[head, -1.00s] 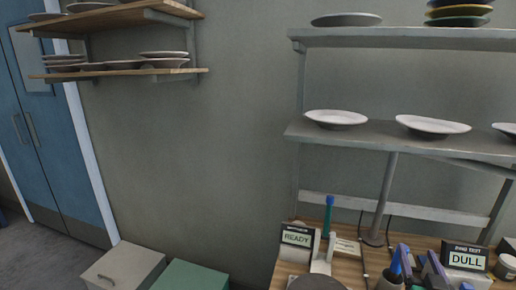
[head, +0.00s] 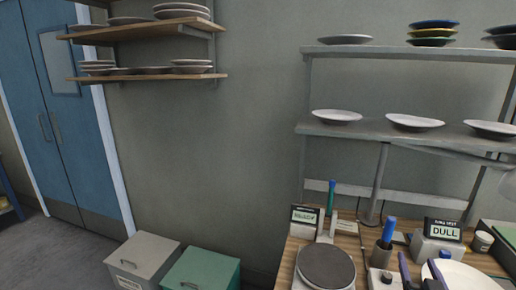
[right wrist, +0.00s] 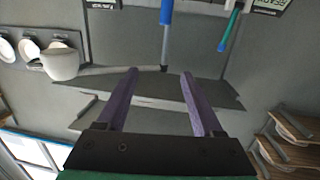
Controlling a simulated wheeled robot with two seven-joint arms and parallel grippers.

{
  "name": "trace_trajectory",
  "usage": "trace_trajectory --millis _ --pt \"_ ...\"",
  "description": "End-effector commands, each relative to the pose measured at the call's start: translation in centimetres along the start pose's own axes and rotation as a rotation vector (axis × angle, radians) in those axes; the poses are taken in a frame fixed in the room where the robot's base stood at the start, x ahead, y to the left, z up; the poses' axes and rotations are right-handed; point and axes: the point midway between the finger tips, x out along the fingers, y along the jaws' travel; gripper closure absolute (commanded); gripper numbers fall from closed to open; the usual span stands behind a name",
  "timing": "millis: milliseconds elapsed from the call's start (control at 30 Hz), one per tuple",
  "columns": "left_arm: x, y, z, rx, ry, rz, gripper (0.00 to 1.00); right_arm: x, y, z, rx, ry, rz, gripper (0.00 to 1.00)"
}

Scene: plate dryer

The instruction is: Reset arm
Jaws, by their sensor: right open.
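My right gripper (head: 420,264) is at the bottom right of the head view, low over the wooden bench (head: 360,272). Only its two purple fingers show there, in front of the bench items. In the right wrist view the right gripper (right wrist: 158,72) has its purple fingers spread wide, with nothing between them. A white plate (head: 465,278) lies close to its right in the head view; I cannot tell whether they touch. My left gripper is not in view.
Wall shelves hold plates (head: 336,116) above the bench. A round grey disc (head: 326,266), a blue-handled tool in a cup (head: 388,234) and a sign reading DULL (head: 444,232) crowd the bench. Grey (head: 143,262) and green (head: 203,268) bins stand on the floor left of it.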

Motion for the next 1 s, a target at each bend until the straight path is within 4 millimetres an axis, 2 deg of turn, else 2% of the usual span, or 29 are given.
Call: trace_trajectory --millis 167,367,500,667,800,933,1000 --pt "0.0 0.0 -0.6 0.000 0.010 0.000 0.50 -1.1 -0.2 3.2 -0.027 -0.146 0.024 0.32" --pt "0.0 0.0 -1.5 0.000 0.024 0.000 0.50 -3.7 -1.3 8.3 -0.090 -0.392 0.005 0.32" --pt "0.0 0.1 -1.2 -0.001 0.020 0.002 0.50 -6.6 -2.8 12.0 -0.153 -0.584 -0.057 0.32" --pt "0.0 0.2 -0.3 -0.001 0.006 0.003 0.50 -10.8 -4.8 15.8 -0.239 -0.799 -0.175 0.32" --pt "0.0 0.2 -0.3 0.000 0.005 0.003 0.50 -15.2 -6.6 18.4 -0.324 -0.977 -0.321 0.32" --pt "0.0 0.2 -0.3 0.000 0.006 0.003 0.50 -19.9 -8.3 20.0 -0.412 -1.126 -0.491 0.32" --pt "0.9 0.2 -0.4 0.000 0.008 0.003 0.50 -19.5 -8.5 23.4 -0.423 -1.150 -0.498 0.32"
